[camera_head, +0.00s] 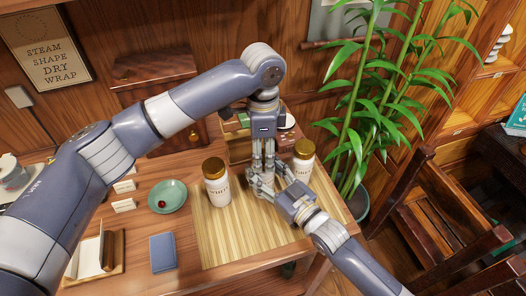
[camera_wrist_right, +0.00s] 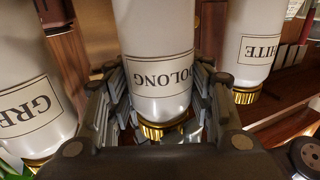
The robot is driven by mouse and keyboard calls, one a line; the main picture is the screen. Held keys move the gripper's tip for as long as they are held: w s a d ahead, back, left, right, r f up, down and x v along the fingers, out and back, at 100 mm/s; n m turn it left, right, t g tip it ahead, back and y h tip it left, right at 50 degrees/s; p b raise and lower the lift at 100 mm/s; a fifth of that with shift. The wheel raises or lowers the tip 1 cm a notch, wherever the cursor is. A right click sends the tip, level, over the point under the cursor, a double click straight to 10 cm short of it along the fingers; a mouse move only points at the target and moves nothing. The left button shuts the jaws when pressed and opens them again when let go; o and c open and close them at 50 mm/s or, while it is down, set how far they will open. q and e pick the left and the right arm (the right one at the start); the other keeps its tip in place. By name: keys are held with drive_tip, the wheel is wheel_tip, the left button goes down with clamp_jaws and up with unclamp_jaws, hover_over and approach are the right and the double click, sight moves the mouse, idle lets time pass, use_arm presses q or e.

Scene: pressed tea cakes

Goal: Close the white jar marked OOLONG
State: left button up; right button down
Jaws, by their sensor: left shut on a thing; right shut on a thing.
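The white OOLONG jar (camera_wrist_right: 158,40) stands between my right gripper's fingers in the right wrist view, where it appears upside down. A gold lid (camera_wrist_right: 165,131) shows at its mouth end; I cannot tell whether it is fully seated. In the head view the jar is mostly hidden behind both grippers. My left gripper (camera_head: 263,168) points straight down over the jar, shut at its top, its grip on the lid largely hidden. My right gripper (camera_head: 270,186) comes in from the lower right, shut around the jar body. It also shows in the right wrist view (camera_wrist_right: 160,115).
A gold-lidded WHITE jar (camera_head: 217,188) stands left of the grippers and a GREEN jar (camera_head: 303,166) close on the right. All are on a bamboo mat (camera_head: 235,245). A green bowl (camera_head: 167,196) and blue book (camera_head: 163,252) lie left. A plant (camera_head: 365,110) stands right.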

use_arm(q)
drive_tip(key=o, duration=1.2)
drive_tip(key=shift+r, duration=0.1)
drive_tip(key=shift+r, duration=2.2)
drive_tip(key=shift+c, duration=0.5)
drive_tip(key=n, duration=0.1)
drive_tip(key=r+n, duration=0.1)
drive_tip(key=n, duration=0.1)
drive_tip(key=shift+w+r, duration=0.1)
drive_tip(key=shift+r, duration=0.15)
drive_tip(key=r+n, duration=0.1)
drive_tip(key=n, duration=0.1)
drive_tip(key=r+n, duration=0.1)
drive_tip(key=n, duration=0.1)
drive_tip(key=shift+n, duration=0.4)
drive_tip(key=shift+f, duration=0.1)
